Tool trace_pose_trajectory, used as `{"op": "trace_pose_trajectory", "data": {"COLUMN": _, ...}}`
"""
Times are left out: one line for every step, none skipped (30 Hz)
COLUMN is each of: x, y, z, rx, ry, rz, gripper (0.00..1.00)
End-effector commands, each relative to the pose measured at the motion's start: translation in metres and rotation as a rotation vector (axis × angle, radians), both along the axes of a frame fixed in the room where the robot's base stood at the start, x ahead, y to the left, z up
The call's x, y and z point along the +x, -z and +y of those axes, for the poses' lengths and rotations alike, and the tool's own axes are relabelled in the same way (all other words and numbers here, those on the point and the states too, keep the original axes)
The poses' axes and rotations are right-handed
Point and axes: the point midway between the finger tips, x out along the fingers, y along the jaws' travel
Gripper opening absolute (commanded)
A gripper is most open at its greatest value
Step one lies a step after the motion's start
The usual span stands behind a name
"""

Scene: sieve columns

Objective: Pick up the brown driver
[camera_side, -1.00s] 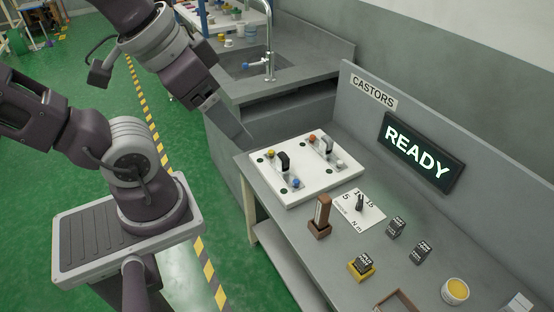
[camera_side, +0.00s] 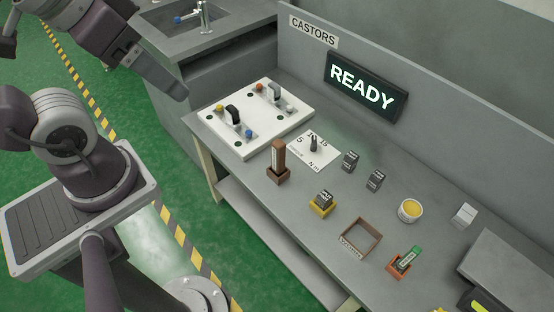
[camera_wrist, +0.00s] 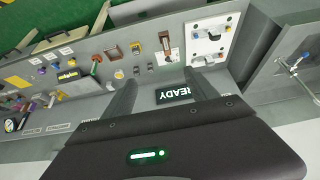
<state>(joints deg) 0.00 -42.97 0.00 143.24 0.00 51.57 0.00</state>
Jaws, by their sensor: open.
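The brown driver (camera_side: 278,154) stands upright in a small brown block holder (camera_side: 277,176) on the grey bench, in front of the white dial card (camera_side: 314,151). In the wrist view the driver (camera_wrist: 163,38) is small and distant, beyond the fingers. My gripper (camera_side: 178,91) is at the upper left in the side view, up and away from the driver and left of the white board. In the wrist view my gripper (camera_wrist: 163,92) has two fingers spread wide apart with nothing between them.
A white board (camera_side: 252,122) with knobs lies behind the driver. A yellow holder with a dark block (camera_side: 322,202), a brown tray (camera_side: 360,239), an orange holder with a green driver (camera_side: 405,262), dark blocks (camera_side: 350,161) and a yellow cup (camera_side: 410,211) stand to the right. A READY sign (camera_side: 362,87) is behind.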

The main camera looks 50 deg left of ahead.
Motion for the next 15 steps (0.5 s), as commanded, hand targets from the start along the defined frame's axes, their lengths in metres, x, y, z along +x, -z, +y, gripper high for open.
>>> {"op": "trace_pose_trajectory", "data": {"x": 0.000, "y": 0.000, "z": 0.000, "rx": 0.000, "ry": 0.000, "rz": 0.000, "gripper": 0.55}}
{"op": "trace_pose_trajectory", "data": {"x": 0.000, "y": 0.000, "z": 0.000, "rx": 0.000, "ry": 0.000, "rz": 0.000, "gripper": 0.55}}
{"op": "trace_pose_trajectory", "data": {"x": 0.000, "y": 0.000, "z": 0.000, "rx": 0.000, "ry": 0.000, "rz": 0.000, "gripper": 0.55}}
{"op": "trace_pose_trajectory", "data": {"x": 0.000, "y": 0.000, "z": 0.000, "rx": 0.000, "ry": 0.000, "rz": 0.000, "gripper": 0.55}}
{"op": "trace_pose_trajectory", "data": {"x": 0.000, "y": 0.000, "z": 0.000, "rx": 0.000, "ry": 0.000, "rz": 0.000, "gripper": 0.55}}
{"op": "trace_pose_trajectory", "data": {"x": 0.000, "y": 0.000, "z": 0.000, "rx": 0.000, "ry": 0.000, "rz": 0.000, "gripper": 0.55}}
{"op": "trace_pose_trajectory", "data": {"x": 0.000, "y": 0.000, "z": 0.000, "rx": 0.000, "ry": 0.000, "rz": 0.000, "gripper": 0.55}}
{"op": "trace_pose_trajectory", "data": {"x": 0.000, "y": 0.000, "z": 0.000, "rx": 0.000, "ry": 0.000, "rz": 0.000, "gripper": 0.55}}
{"op": "trace_pose_trajectory", "data": {"x": 0.000, "y": 0.000, "z": 0.000, "rx": 0.000, "ry": 0.001, "rz": 0.000, "gripper": 0.55}}
{"op": "trace_pose_trajectory", "data": {"x": 0.001, "y": 0.000, "z": 0.000, "rx": 0.003, "ry": 0.004, "rz": 0.002, "gripper": 0.55}}
{"op": "trace_pose_trajectory", "data": {"x": 0.004, "y": 0.000, "z": 0.001, "rx": 0.009, "ry": 0.013, "rz": 0.007, "gripper": 0.55}}
{"op": "trace_pose_trajectory", "data": {"x": 0.011, "y": -0.001, "z": 0.001, "rx": 0.027, "ry": 0.037, "rz": 0.020, "gripper": 0.55}}
{"op": "trace_pose_trajectory", "data": {"x": 0.019, "y": -0.001, "z": 0.002, "rx": 0.046, "ry": 0.064, "rz": 0.033, "gripper": 0.55}}
{"op": "trace_pose_trajectory", "data": {"x": 0.030, "y": -0.001, "z": 0.004, "rx": 0.071, "ry": 0.103, "rz": 0.050, "gripper": 0.55}}
{"op": "trace_pose_trajectory", "data": {"x": 0.048, "y": 0.001, "z": 0.005, "rx": 0.110, "ry": 0.167, "rz": 0.079, "gripper": 0.55}}
